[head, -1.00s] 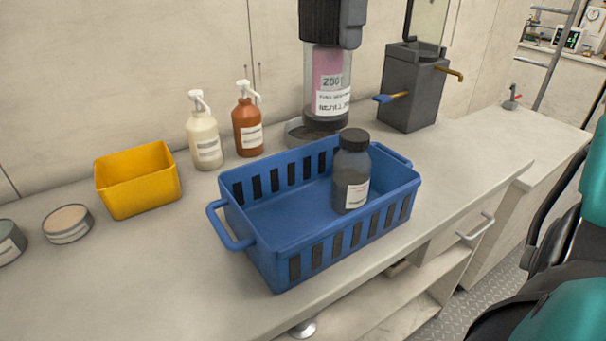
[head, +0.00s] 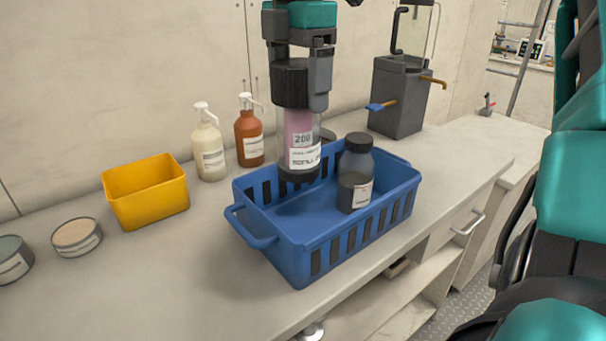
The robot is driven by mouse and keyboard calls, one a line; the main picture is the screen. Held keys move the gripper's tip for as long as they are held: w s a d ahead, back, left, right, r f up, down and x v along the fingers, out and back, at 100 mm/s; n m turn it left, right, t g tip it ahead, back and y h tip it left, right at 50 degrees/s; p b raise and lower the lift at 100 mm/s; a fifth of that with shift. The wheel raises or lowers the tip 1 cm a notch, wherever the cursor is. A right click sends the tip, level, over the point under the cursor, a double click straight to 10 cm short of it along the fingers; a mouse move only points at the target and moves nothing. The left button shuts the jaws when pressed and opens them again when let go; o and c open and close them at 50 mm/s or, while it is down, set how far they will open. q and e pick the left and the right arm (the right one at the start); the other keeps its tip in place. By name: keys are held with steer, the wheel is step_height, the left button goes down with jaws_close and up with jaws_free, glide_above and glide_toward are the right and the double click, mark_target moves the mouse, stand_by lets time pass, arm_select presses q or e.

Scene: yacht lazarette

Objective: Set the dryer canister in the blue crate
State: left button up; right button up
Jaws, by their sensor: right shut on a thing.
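The dryer canister (head: 301,138) is a clear cylinder with pink filling, a white label, and a black cap and base. My right gripper (head: 294,88) comes down from above and is shut on its black cap, holding it upright. The blue crate (head: 330,248) stands on the counter with slotted sides. The canister's base overlaps the crate's back wall and seems to be over the back of its interior. I cannot tell whether it touches the floor. A dark bottle (head: 355,175) with a black cap stands inside the crate, to the right of the canister. My left gripper is out of view.
A yellow bin (head: 145,190), a cream pump bottle (head: 208,145) and an orange pump bottle (head: 249,135) stand left of the crate. Two round tins (head: 76,237) (head: 12,260) are at far left. A grey box with levers (head: 398,95) stands behind right. The counter front-left is clear.

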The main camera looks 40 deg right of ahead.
mark_target(299, 169)
step_height(299, 169, down, 13)
steer(key=shift+f+b, duration=0.2)
steer(key=shift+b, duration=0.55)
steer(key=shift+f, duration=0.1)
steer(key=shift+f+b, duration=0.2)
steer(key=shift+b, duration=0.1)
steer(key=o, duration=1.4)
steer(key=shift+r, duration=0.1)
steer(key=shift+o, duration=0.2)
step_height(299, 169, up, 12)
steer(key=shift+r+p, duration=0.2)
steer(key=shift+p, duration=0.9)
steer(key=shift+a, duration=0.1)
